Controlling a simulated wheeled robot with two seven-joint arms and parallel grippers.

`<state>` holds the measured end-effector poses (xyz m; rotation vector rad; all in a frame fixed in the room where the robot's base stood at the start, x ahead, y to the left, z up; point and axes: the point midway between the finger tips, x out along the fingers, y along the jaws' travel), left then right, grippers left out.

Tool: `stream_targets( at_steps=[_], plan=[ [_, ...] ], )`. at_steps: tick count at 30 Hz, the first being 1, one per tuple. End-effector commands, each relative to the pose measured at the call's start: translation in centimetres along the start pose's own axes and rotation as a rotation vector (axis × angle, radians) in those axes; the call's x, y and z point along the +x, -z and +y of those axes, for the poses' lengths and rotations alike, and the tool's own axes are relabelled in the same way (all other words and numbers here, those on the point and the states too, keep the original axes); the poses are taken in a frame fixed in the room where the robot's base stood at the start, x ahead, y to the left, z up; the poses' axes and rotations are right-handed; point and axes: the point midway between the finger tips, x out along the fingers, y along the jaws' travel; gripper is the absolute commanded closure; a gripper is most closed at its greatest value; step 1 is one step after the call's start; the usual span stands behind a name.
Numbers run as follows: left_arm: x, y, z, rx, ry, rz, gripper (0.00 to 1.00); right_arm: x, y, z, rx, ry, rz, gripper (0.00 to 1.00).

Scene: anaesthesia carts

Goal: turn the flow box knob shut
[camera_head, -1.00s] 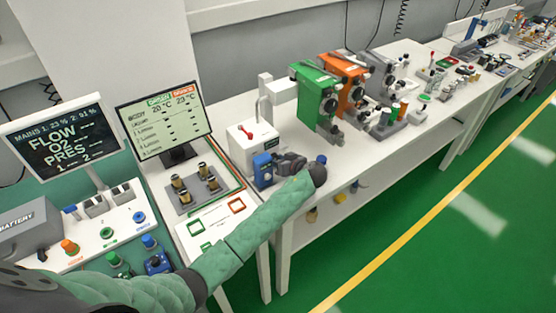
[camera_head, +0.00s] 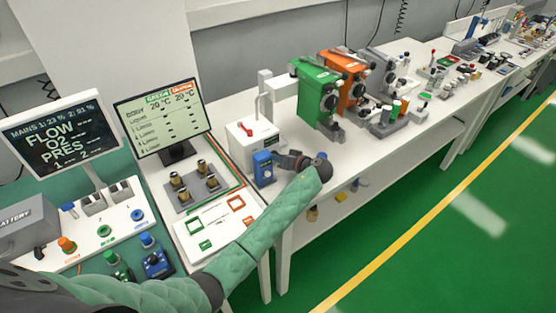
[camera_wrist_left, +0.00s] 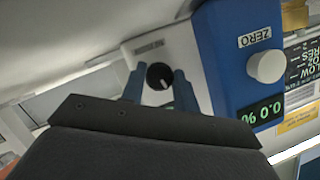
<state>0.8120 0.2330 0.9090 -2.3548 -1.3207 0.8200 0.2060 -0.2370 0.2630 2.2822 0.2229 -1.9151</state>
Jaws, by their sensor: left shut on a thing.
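The flow box (camera_head: 240,150) is a white box with a red lever on top, on the white bench in the head view. Its black round knob (camera_wrist_left: 158,76) with a white pointer line shows on a white face in the left wrist view. My left gripper (camera_wrist_left: 159,88) has one finger on each side of the knob and is shut on it. In the head view my left gripper (camera_head: 282,161) is beside the box's right side, and the knob is hidden there. My right gripper is not in view.
A blue box (camera_head: 263,168) stands right by the flow box; its ZERO button (camera_wrist_left: 266,66) and lit display (camera_wrist_left: 262,113) are close to my fingers. Green (camera_head: 318,95) and orange (camera_head: 347,85) devices stand behind. A monitor (camera_head: 160,118) is at left.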

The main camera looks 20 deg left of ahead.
Motion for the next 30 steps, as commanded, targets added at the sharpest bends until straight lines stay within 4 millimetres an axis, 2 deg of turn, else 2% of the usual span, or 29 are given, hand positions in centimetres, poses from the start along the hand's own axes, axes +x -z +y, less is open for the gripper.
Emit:
stream_targets(
  at_steps=[6,12,18,29,30],
  plan=[
    [-0.1,-0.1,0.2,0.122,0.049,0.0,0.92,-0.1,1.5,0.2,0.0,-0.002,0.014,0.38],
    [-0.1,0.0,0.2,0.194,0.078,0.0,0.92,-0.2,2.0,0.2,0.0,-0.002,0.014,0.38],
    [-0.1,0.1,0.2,0.224,0.091,0.001,0.92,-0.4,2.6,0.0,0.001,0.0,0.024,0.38],
    [-0.1,0.1,0.2,0.227,0.092,0.002,0.92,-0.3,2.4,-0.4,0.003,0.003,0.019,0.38],
    [-0.1,0.1,0.2,0.227,0.092,0.002,0.64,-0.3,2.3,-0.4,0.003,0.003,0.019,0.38]
  ],
)
